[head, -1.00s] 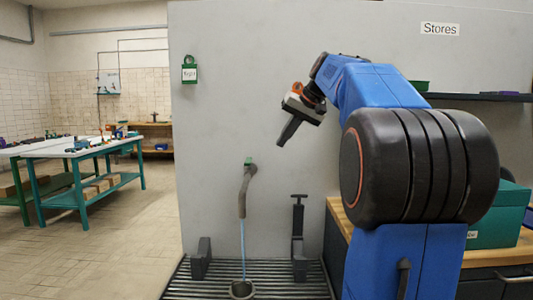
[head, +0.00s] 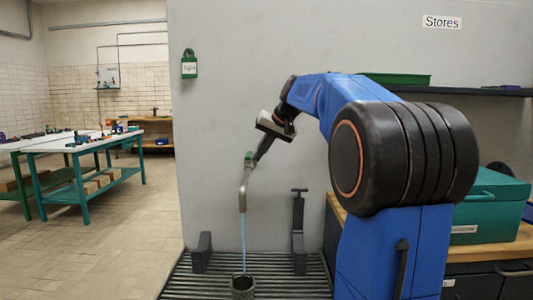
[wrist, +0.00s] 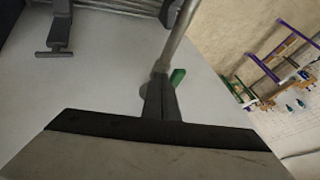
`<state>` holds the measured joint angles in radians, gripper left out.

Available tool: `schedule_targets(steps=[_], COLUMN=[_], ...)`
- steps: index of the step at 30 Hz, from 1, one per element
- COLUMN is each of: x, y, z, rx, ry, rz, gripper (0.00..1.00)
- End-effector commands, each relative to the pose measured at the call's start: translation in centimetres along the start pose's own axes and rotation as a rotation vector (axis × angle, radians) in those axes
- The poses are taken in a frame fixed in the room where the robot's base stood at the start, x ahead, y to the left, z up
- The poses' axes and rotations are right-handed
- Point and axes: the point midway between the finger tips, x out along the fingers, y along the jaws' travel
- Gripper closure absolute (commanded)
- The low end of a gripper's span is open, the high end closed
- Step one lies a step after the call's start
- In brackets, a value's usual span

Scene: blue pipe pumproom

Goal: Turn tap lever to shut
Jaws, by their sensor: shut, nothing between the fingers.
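The tap (head: 243,190) is a grey bent pipe on the grey wall panel, with a small green lever (head: 249,156) at its top. A thin blue stream of water (head: 243,235) runs from its spout into a dark cup (head: 243,284). My gripper (head: 258,158) is shut and empty, with its tips right beside the lever. In the wrist view the shut fingers (wrist: 160,98) overlap the tap's pipe (wrist: 176,40), and the green lever (wrist: 178,77) shows just to their right, partly hidden. I cannot tell whether they touch.
A slatted drain grate (head: 200,288) lies under the tap, with a dark upright stand (head: 298,225) to the right. A wooden-topped bench (head: 490,248) holds a teal box (head: 490,205) at the right. Open floor lies left, before the teal-legged tables (head: 85,150).

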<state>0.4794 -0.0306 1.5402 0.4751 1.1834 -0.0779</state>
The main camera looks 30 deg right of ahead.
Motion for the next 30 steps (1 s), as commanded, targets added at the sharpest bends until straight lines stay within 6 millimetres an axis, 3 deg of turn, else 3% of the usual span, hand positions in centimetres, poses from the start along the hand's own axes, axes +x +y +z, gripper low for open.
schedule_targets(steps=[30], x=[0.15], y=[-0.66], z=[0.34], rx=[0.072], ry=[0.038], rz=[0.037], gripper=[1.00])
